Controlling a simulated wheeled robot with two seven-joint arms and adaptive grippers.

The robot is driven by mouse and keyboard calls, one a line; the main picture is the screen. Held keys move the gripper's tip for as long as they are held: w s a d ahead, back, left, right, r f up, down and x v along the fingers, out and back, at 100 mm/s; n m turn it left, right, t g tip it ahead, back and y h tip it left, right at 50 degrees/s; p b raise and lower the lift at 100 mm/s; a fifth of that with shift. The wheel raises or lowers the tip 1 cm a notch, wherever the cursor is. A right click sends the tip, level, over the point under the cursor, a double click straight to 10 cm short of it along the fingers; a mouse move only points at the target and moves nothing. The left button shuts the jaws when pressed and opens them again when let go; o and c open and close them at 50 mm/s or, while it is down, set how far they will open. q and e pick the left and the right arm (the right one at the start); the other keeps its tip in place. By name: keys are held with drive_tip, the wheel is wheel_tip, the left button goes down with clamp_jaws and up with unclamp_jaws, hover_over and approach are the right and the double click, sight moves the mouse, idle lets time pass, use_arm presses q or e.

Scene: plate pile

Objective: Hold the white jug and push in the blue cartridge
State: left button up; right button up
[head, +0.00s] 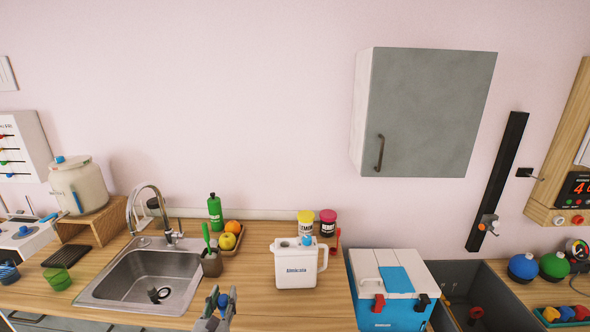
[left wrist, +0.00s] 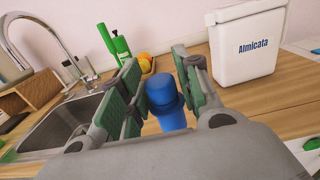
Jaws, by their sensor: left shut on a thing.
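The white jug (head: 295,265) stands upright on the wooden counter, right of the sink, with its handle to the right. A small blue part (head: 306,240) shows at its top. In the left wrist view the jug (left wrist: 246,50) is at the upper right, its top cut off. My left gripper (head: 222,301) is at the counter's front, left of and nearer than the jug. It is shut on the blue cartridge (left wrist: 166,102), which stands between its green-padded fingers and is apart from the jug. My right gripper is in neither view.
The sink (head: 150,278) with its tap lies left of the jug. A brown pot (head: 212,264) and a fruit tray (head: 230,247) stand between them. Two jars (head: 306,222) are behind the jug, and a blue-and-white cooler (head: 390,315) is to its right. Counter in front of the jug is clear.

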use_arm(q)
drive_tip(key=shift+s, duration=0.1)
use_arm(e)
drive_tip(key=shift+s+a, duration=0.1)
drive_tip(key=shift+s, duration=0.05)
